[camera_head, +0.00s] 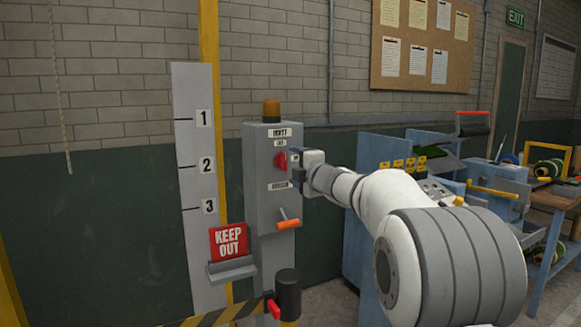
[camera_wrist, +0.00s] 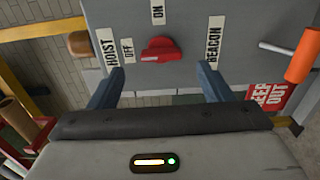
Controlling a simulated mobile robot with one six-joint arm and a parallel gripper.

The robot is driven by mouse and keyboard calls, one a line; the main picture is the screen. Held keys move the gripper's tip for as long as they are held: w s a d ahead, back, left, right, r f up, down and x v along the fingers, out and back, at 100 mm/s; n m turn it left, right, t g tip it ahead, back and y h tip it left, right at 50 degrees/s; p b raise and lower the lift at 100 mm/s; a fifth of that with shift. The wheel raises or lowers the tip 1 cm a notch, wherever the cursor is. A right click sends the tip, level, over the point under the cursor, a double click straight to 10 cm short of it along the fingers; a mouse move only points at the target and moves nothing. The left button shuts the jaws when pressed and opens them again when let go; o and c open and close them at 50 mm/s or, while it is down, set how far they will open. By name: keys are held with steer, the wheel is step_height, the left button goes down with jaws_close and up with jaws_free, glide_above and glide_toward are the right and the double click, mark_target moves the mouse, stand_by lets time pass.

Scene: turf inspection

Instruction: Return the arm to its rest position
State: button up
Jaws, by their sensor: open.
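My arm (camera_head: 350,185) reaches out from the lower right toward a grey control box. My gripper (camera_head: 297,172) is at the front of this box; in the wrist view the gripper (camera_wrist: 160,76) has its two blue-grey fingers apart with nothing between them. A red rotary knob (camera_wrist: 158,51) shows just past the fingertips, between labels HOIST, OFF, ON and BEACON. The knob also shows in the head view (camera_head: 280,160), left of the gripper. Its handle lies roughly vertical on the box. The exact gap between fingertips and panel cannot be told.
The grey control box (camera_head: 260,205) carries an amber lamp (camera_head: 271,110) and an orange-handled lever (camera_head: 288,224). A red KEEP OUT sign (camera_head: 228,241) stands in a tray at left. A striped barrier (camera_head: 230,313) crosses below. A blue bench (camera_head: 358,240) stands behind my arm.

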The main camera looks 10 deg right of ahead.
steer(key=shift+v, duration=1.2)
steer(key=s+d+f+m+g+h+p, duration=0.2)
steer(key=s+f+m+g+h, duration=0.15)
steer(key=s+f+m, duration=0.4)
steer(key=s+d+f+m+g+h+p, duration=0.25)
steer(key=s+f+m+h, duration=0.2)
steer(key=s+m, duration=0.6)
steer(key=s+a+f+m+g, duration=0.1)
steer(key=s+f+g, duration=0.2)
steer(key=s, duration=0.5)
steer(key=s+a+f+m+g+y, duration=0.1)
steer(key=s+f, duration=0.3)
steer(key=s, duration=0.4)
steer(key=s+a+f+m+g+y+p, duration=0.1)
steer(key=s+a+f+g, duration=0.2)
steer(key=s, duration=0.5)
steer(key=shift+s+a+f+m+g, duration=0.2)
steer(key=shift+f+m+g, duration=0.3)
steer(key=shift+g, duration=0.3)
steer(key=shift+d, duration=0.1)
steer(key=shift+c, duration=0.3)
